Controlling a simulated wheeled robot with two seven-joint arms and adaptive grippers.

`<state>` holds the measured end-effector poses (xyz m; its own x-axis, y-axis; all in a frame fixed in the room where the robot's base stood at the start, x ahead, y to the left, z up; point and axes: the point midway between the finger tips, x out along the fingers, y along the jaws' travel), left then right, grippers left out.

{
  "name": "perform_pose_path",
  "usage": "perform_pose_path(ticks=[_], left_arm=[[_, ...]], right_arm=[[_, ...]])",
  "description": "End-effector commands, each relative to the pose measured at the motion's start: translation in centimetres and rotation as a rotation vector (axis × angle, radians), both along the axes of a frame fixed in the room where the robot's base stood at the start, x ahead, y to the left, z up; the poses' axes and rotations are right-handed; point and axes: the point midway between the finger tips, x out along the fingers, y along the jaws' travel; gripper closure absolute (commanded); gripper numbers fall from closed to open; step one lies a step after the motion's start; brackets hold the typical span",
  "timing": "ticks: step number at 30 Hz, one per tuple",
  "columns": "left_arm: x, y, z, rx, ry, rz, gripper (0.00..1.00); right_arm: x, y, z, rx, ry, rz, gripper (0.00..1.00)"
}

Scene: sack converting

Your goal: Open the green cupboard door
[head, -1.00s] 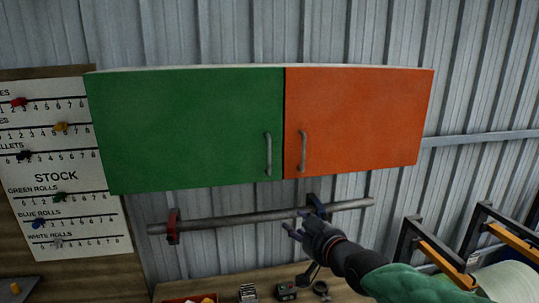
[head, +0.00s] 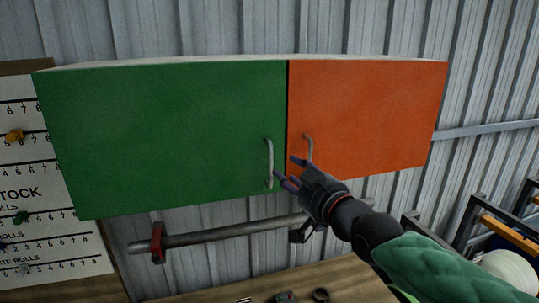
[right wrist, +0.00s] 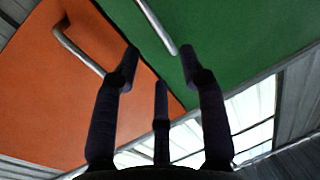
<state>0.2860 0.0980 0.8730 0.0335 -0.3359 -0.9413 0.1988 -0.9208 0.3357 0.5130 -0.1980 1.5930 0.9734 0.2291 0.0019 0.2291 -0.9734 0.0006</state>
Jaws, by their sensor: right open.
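The green cupboard door (head: 165,135) is shut, on the left half of the wall cupboard in the head view. Its grey vertical bar handle (head: 270,162) is near the door's right edge. My right gripper (head: 287,172) is open and empty, just right of the handle's lower end, in front of the gap between the doors. In the right wrist view the green door (right wrist: 245,35) fills the upper right, and its handle (right wrist: 157,27) lies beyond the spread fingers (right wrist: 160,75). I cannot tell whether a finger touches the handle. My left gripper is out of view.
The orange door (head: 375,115) beside it is shut, with its own handle (head: 309,148) close to my fingers. A metal rail (head: 225,233) runs below the cupboard. A stock board (head: 40,200) hangs at left. A wooden bench (head: 225,290) lies below.

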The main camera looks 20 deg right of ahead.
Motion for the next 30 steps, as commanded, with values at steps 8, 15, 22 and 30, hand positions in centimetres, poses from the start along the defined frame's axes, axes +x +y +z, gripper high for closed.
perform_pose_path(ticks=[8, 15, 22, 30], left_arm=[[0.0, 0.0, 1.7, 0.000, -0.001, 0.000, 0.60], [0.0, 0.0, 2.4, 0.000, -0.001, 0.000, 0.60], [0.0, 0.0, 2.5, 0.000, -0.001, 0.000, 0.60], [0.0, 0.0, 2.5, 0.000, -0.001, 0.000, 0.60]], right_arm=[[4.9, 1.2, 0.0, 0.000, 0.005, 0.000, 0.57], [7.7, 1.8, 0.0, 0.000, 0.003, 0.000, 0.57], [8.6, 2.0, 0.0, 0.000, 0.001, 0.000, 0.57], [8.6, 2.0, 0.0, 0.001, 0.001, 0.000, 0.66]])
